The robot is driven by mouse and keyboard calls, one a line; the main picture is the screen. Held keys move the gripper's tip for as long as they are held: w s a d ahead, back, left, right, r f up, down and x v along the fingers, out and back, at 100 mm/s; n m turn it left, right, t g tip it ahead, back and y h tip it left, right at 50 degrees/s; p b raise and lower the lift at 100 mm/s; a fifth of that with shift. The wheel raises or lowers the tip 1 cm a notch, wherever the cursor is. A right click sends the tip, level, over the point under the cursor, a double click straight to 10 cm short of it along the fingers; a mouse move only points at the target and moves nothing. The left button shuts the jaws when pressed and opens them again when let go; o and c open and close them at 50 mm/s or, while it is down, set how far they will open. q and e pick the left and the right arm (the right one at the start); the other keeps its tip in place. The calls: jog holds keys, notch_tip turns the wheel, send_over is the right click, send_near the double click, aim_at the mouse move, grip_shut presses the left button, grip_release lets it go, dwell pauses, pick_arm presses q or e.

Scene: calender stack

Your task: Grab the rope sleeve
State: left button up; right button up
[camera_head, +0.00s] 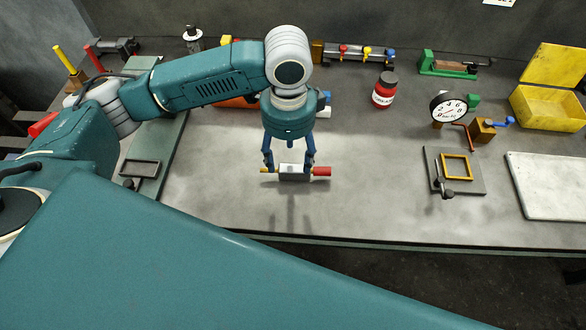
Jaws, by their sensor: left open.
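A short grey metal piece (294,176) with a red end on the right and a small yellow end on the left lies crosswise at my left gripper; it may be the rope sleeve, but I cannot tell for sure. My left gripper (290,165) points down over the grey workbench, open, with its two dark blue fingers apart near the two ends of the piece. The fingertips partly overlap it, and I cannot tell whether they touch it. My right gripper is not in view.
Behind the gripper lies an orange and blue item (236,101), partly hidden by my arm. A red jar (384,92), a round gauge (449,106), a yellow box (551,106), a framed fixture (456,168) and a white board (548,186) stand to the right. The bench between is clear.

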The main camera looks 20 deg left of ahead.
aim_at(293, 170)
pick_arm(q)
jog(key=f, duration=0.3)
jog(key=f+p, duration=0.1)
jog(key=shift+d+f, duration=0.2)
jog(key=shift+d, duration=0.2)
jog(key=shift+f, duration=0.3)
jog(key=shift+c, duration=0.6)
jog(key=c, duration=0.8)
jog(key=shift+w, duration=0.1)
jog(key=c, duration=0.5)
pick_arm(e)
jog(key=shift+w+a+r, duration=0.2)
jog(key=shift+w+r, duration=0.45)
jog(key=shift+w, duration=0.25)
